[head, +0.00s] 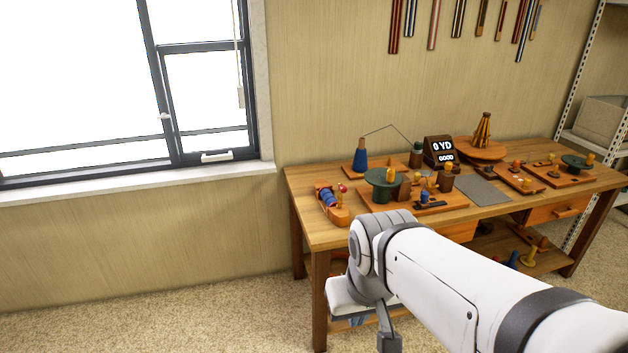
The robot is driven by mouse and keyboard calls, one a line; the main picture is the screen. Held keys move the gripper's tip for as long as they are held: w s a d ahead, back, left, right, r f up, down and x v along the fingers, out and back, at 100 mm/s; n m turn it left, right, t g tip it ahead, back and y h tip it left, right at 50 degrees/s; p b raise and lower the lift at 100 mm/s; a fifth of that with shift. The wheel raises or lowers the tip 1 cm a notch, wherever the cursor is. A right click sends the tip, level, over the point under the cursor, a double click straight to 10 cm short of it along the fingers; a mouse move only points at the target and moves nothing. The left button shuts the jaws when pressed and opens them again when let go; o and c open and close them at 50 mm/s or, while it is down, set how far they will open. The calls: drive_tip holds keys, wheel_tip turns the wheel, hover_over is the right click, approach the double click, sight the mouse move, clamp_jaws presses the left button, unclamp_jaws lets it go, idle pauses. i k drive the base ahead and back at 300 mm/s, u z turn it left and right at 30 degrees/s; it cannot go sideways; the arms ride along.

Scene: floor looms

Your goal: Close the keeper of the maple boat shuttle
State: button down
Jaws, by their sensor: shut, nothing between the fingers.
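The maple boat shuttle (340,216) is an orange-brown wooden boat shape at the left front corner of the workbench. A blue wound bobbin (327,197) lies in its hollow. A small red knob (342,187) stands up at its far end; it may belong to the keeper, but it is too small to tell the keeper's position. My white and grey arm (430,270) reaches in from the lower right, and its bent joint is in front of the bench, right of and below the shuttle. My gripper's fingers cannot be made out in this view.
The wooden workbench (310,233) also holds a blue cone (360,158), a dark green reel (384,182), a counter reading 0 YD (439,150), a grey mat (482,191) and several pegged boards. A window (205,85) is at left. The carpet left of the bench is clear.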

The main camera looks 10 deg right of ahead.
sight(343, 190)
drive_tip(key=z, duration=0.05)
drive_tip(key=i, duration=1)
drive_tip(key=u, duration=0.05)
